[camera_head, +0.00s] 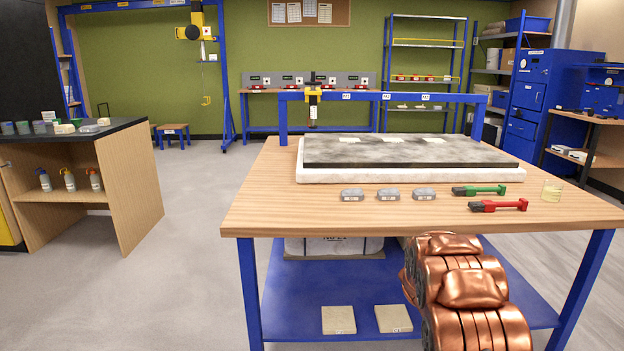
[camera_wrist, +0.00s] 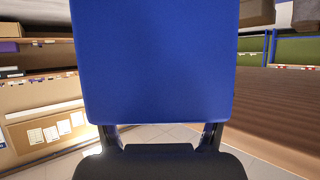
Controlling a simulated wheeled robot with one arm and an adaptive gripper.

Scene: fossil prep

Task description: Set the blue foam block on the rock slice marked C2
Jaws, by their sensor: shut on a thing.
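The blue foam block (camera_wrist: 155,60) fills the middle of the wrist view. My gripper (camera_wrist: 162,138) is shut on its lower part, with a finger at each side. The gripper and block do not show in the head view; only my copper arm is seen there, in front of the table. Two beige flat slices lie on the table's blue lower shelf, a left one (camera_head: 338,320) and a right one (camera_head: 393,319). Their small labels are too small to read, so I cannot tell which slice, if any, is C2.
The wooden table (camera_head: 280,205) carries a large dark slab (camera_head: 410,152) on a white base. A blue beam (camera_head: 420,97) spans the back.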

